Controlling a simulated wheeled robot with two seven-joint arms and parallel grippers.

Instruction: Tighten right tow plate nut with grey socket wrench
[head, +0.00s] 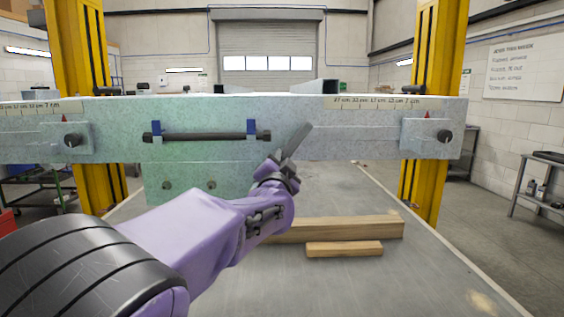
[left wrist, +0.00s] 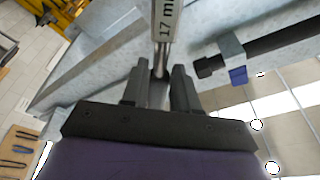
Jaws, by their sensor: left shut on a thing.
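My left gripper (head: 283,170) is in front of the galvanised beam (head: 345,125), right of its middle. It is shut on a grey wrench (head: 298,139) that points up and to the right. In the left wrist view, the wrench (left wrist: 160,58) stands between the two fingers (left wrist: 159,88) and carries a label reading "17 m", cut off by the picture edge. The right tow plate (head: 416,134) is on the beam's right end, with a dark nut (head: 444,136) on it, well right of the gripper. The wrench's socket end cannot be made out. My right gripper is not in view.
A black bar (head: 205,137) rests on two blue hooks (head: 251,128) on the beam. The left tow plate (head: 74,141) has a similar nut. Yellow posts (head: 440,50) stand behind. Wooden blocks (head: 344,249) lie on the table below. Space before the right plate is clear.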

